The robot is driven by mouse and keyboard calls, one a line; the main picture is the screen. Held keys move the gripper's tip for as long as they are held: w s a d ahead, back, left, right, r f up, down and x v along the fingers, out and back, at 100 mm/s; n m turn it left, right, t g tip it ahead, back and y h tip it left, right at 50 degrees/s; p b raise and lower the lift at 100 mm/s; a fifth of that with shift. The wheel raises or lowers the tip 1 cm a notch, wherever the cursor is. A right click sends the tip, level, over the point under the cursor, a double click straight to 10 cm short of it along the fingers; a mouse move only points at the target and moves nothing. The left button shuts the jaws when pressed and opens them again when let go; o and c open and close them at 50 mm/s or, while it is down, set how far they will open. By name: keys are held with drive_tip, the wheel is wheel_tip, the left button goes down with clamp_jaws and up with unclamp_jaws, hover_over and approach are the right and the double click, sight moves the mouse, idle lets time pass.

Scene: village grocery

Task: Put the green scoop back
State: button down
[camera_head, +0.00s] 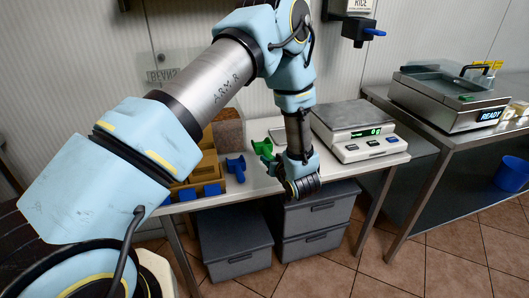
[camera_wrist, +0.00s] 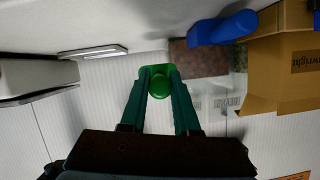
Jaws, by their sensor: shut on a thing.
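The green scoop (camera_head: 263,148) shows in the head view just left of my wrist, above the worktop near the bin. In the wrist view the green scoop (camera_wrist: 160,86) is between the tips of my dark green fingers. My gripper (camera_wrist: 159,76) is shut on it and points towards the back wall. The scoop's far part is hidden behind its near end in the wrist view. My wrist hides the fingers in the head view. I cannot tell whether the scoop touches the worktop.
A blue scoop (camera_head: 236,167) lies left of the green one, by cardboard boxes (camera_head: 207,163). A bin with brown contents (camera_head: 228,131) stands behind. A scale (camera_head: 356,127) reading 0 stands at right. A rice dispenser (camera_head: 355,28) hangs on the wall.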

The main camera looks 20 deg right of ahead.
sight(270, 179)
drive_tip(key=shift+w+f+b, duration=0.1)
drive_tip(key=shift+f+b, duration=1.8)
drive_tip(key=shift+f, duration=0.9)
drive_tip(key=c, duration=0.6)
unclamp_jaws()
drive_tip(key=shift+o, duration=0.2)
